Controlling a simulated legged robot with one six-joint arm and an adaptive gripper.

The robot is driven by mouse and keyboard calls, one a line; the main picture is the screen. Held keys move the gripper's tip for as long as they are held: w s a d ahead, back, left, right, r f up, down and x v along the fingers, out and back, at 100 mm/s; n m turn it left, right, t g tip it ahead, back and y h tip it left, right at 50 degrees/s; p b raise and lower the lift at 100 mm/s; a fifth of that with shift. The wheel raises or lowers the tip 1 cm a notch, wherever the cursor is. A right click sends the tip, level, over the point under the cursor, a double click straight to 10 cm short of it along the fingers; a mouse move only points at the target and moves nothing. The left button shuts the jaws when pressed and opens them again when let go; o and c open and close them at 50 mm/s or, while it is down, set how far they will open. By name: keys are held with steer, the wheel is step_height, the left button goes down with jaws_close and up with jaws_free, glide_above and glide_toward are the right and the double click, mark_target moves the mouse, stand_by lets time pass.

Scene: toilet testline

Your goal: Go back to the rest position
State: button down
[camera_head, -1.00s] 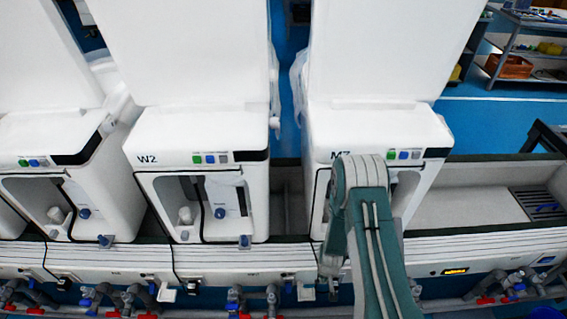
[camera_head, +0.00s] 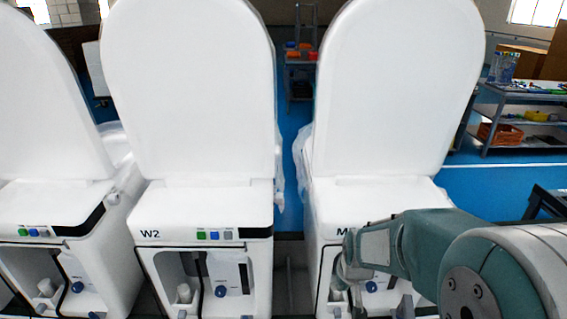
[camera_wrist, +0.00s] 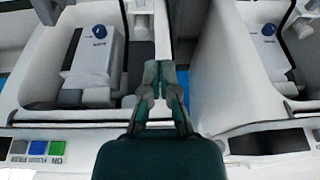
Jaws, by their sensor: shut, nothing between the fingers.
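My gripper (camera_wrist: 158,72) is shut and empty in the middle of the wrist view, its fingertips together. It hangs in front of the gap between two white toilet units, which appear upside down there. In the head view, my arm reaches in from the lower right and bends down in front of the right unit (camera_head: 385,195). Its links cover part of that unit's label and front. I cannot make out the fingertips in the head view.
The W2 unit (camera_head: 205,215) stands left of the right unit, with another unit (camera_head: 50,215) further left. All have raised lids. Blue floor (camera_head: 515,180) shows behind at right, with a shelf trolley (camera_head: 520,115). A dark frame (camera_head: 545,203) stands at the right edge.

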steer(key=s+r+t, duration=0.2)
steer(key=s+r, duration=1.4)
steer(key=s, duration=0.3)
steer(key=shift+s+d+r+m, duration=0.2)
steer(key=shift+d+m, duration=0.1)
steer(key=shift+m, duration=0.1)
steer(key=c, duration=1.3)
jaws_free()
steer(key=shift+c, duration=0.2)
